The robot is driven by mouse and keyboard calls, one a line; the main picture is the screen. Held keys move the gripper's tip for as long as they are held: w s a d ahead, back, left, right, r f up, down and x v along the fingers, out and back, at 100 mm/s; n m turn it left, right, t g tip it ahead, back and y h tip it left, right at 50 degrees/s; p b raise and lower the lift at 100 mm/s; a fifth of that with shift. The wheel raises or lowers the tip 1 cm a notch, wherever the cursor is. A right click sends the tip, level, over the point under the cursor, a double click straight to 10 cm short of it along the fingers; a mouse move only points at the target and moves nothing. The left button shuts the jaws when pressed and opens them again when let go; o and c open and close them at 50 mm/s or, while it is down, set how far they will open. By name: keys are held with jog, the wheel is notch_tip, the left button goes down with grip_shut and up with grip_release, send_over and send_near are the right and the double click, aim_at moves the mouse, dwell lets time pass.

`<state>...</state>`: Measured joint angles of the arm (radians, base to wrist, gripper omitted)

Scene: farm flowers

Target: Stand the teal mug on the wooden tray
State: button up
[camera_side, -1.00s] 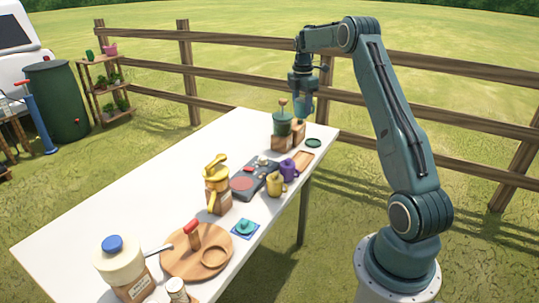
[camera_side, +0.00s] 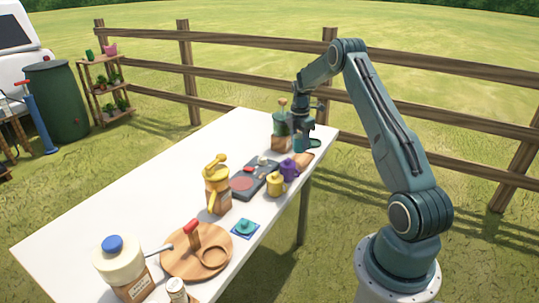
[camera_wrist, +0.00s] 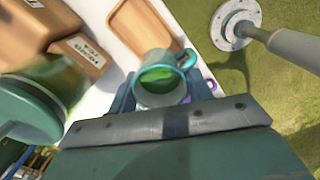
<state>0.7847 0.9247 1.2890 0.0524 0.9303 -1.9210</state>
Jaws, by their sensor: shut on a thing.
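The teal mug (camera_wrist: 183,94) is between the fingers of my gripper (camera_wrist: 163,95) in the wrist view, with its handle toward the upper right and something green inside. My gripper (camera_side: 301,146) is shut on it, low at the far right end of the table in the side view. There the mug is mostly hidden, and I cannot tell whether it touches the table. The wooden tray (camera_wrist: 138,32) lies just beyond the mug in the wrist view and looks empty. In the side view the tray (camera_side: 304,160) shows in front of my gripper.
A tea box (camera_wrist: 82,54) and a blurred green-lidded grinder (camera_wrist: 30,110) stand close on the left in the wrist view. In the side view a purple mug (camera_side: 289,167), a yellow mug (camera_side: 276,184) and a dark stove (camera_side: 246,182) are near the tray.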

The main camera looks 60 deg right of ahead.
jog(key=shift+f, duration=0.75)
jog(key=shift+f, duration=0.1)
jog(key=shift+f, duration=2)
jog(key=shift+f, duration=0.1)
jog(key=o, duration=1.1)
notch_tip(320, 180, up, 12)
jog(key=shift+w+a+r, duration=0.1)
jog(key=shift+w+a, duration=0.05)
